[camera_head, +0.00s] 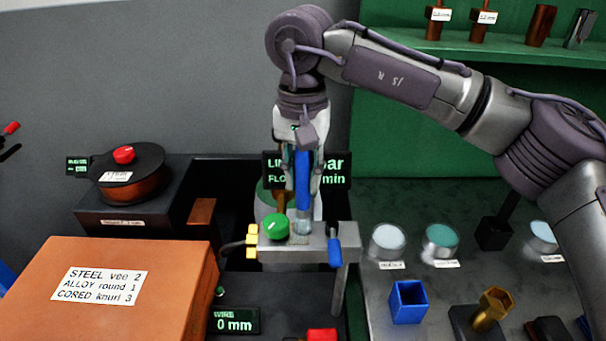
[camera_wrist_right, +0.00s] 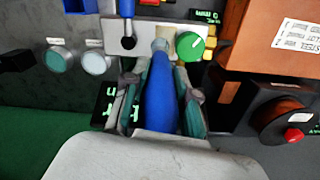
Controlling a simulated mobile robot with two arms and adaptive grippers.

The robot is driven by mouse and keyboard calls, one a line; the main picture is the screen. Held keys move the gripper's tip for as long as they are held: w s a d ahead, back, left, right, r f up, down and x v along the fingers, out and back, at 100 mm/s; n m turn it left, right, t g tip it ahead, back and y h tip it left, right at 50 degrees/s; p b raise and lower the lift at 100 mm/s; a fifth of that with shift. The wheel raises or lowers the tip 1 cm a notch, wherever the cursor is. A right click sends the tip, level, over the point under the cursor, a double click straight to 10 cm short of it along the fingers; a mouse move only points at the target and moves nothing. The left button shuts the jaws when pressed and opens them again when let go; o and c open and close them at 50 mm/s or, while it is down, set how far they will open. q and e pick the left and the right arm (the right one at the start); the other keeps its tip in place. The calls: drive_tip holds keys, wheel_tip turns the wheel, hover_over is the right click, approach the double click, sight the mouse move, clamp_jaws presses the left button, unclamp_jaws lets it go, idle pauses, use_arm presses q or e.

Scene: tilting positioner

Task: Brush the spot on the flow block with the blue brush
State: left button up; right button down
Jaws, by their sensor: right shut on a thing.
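My right gripper (camera_head: 303,178) points down in the head view, shut on the handle of the blue brush (camera_head: 303,190). The brush is about upright, its pale tip at the top of the grey flow block (camera_head: 315,240), behind or beside the green knob (camera_head: 276,228). I cannot tell whether the tip touches the block. The wrist view shows the blue brush (camera_wrist_right: 160,100) between the fingers, its tip reaching the flow block (camera_wrist_right: 142,38). A beige patch (camera_wrist_right: 188,45), perhaps the spot, lies between tip and green knob. My left gripper is not in view.
A blue lever (camera_head: 334,250) hangs at the block's right. An orange box (camera_head: 110,290) with a label stands front left, and a spool with a red knob (camera_head: 123,154) behind it. Round tins (camera_head: 388,243) and a blue open holder (camera_head: 408,301) stand on the right bench.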

drive_tip(key=shift+w, duration=0.55)
drive_tip(key=shift+s+f, duration=0.1)
drive_tip(key=shift+s, duration=0.55)
drive_tip(key=shift+s+b, duration=0.3)
drive_tip(key=shift+s, duration=0.1)
drive_tip(key=shift+s+r+b, duration=0.2)
drive_tip(key=shift+s+b, duration=0.15)
drive_tip(key=shift+s, duration=0.55)
drive_tip(key=shift+w, duration=0.1)
